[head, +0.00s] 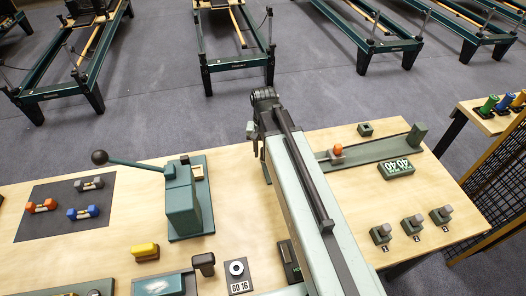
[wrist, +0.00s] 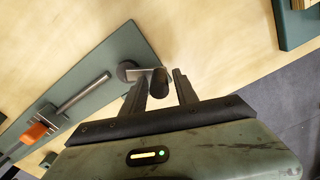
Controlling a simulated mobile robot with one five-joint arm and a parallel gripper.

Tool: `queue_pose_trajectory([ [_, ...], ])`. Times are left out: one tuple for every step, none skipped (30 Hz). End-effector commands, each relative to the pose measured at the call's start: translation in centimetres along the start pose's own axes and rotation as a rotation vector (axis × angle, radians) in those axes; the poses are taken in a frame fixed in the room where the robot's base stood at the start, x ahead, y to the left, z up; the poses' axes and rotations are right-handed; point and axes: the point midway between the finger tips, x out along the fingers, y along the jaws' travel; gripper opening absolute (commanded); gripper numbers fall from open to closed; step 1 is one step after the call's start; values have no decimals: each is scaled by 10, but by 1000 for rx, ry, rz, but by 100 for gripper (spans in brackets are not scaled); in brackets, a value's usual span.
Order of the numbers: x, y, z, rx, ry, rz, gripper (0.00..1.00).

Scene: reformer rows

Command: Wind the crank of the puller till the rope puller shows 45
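The rope puller's long green base (head: 375,151) lies at the back right of the table, with an orange piece (head: 337,150) on it. Its display block (head: 397,168) shows white digits, upside down and hard to read. In the wrist view the green base (wrist: 100,75) carries a metal rod, the orange piece (wrist: 36,133) and a crank (wrist: 127,70) with a dark handle (wrist: 157,84). My gripper (wrist: 163,78) is open, its fingers on either side of the handle, with a gap at the right finger.
A green box with a ball-ended lever (head: 183,205) stands left of my arm. Several dumbbells (head: 87,212) lie on a dark mat. A yellow block (head: 145,252) and a GO 16 plate (head: 238,275) are nearer. Several small grey-topped blocks (head: 411,225) stand at the right.

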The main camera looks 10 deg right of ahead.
Motion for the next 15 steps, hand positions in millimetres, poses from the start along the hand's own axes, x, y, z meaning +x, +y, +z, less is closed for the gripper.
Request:
queue_pose_trajectory([
  [0, 0, 0, 0, 0, 0, 44],
  [0, 0, 0, 0, 0, 0, 44],
  [0, 0, 0, 1, 0, 0, 44],
  [0, 0, 0, 1, 0, 0, 44],
  [0, 0, 0, 1, 0, 0, 44],
  [0, 0, 0, 1, 0, 0, 44],
  [0, 0, 0, 1, 0, 0, 44],
  [0, 0, 0, 1, 0, 1, 44],
  [0, 0, 0, 1, 0, 1, 44],
  [-1, 0, 0, 2, 0, 1, 44],
  [-3, 0, 0, 2, 0, 1, 44],
  [-5, 0, 0, 2, 0, 1, 44],
  [-8, 0, 0, 2, 0, 1, 44],
  [-11, 0, 0, 2, 0, 1, 44],
  [-17, 0, 0, 2, 0, 1, 44],
])
